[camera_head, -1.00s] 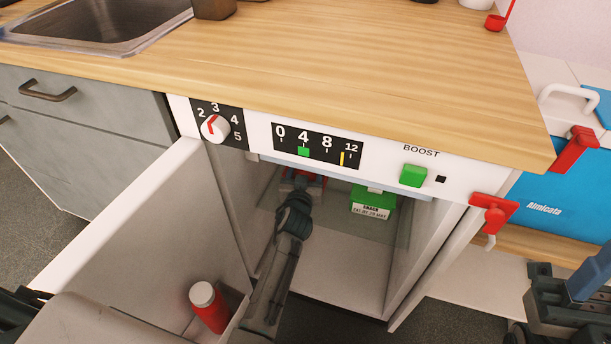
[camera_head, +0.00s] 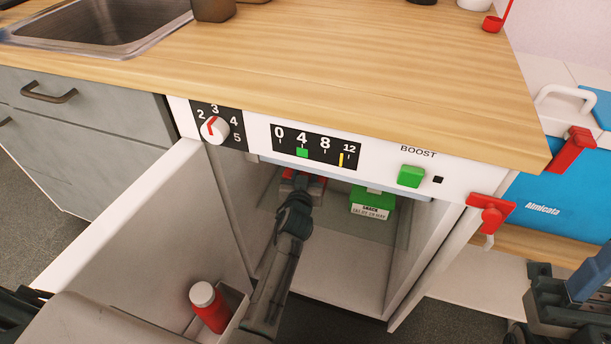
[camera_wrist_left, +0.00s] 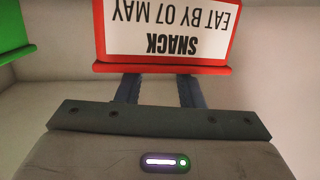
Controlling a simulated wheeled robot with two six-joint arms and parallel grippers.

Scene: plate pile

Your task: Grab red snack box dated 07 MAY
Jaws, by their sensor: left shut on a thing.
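The red snack box (camera_head: 318,182) is at the back of the open fridge compartment, mostly hidden behind my left arm in the head view. In the left wrist view the red box (camera_wrist_left: 236,62) fills the top middle, its white label reading upside down "SNACK EAT BY 07 MAY". My left gripper (camera_head: 302,186) reaches into the compartment and is shut on the red box. Its two fingers (camera_wrist_left: 160,84) meet the box's near edge, and their tips are hidden by the box. My right gripper (camera_head: 560,290) is at the right edge, outside the fridge; its fingers are unclear.
A green snack box (camera_head: 372,199) stands right of the red one; it also shows in the wrist view (camera_wrist_left: 12,32). The open fridge door (camera_head: 140,235) is on the left, with a red bottle (camera_head: 209,312) in its shelf. The counter (camera_head: 370,70) overhangs the compartment.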

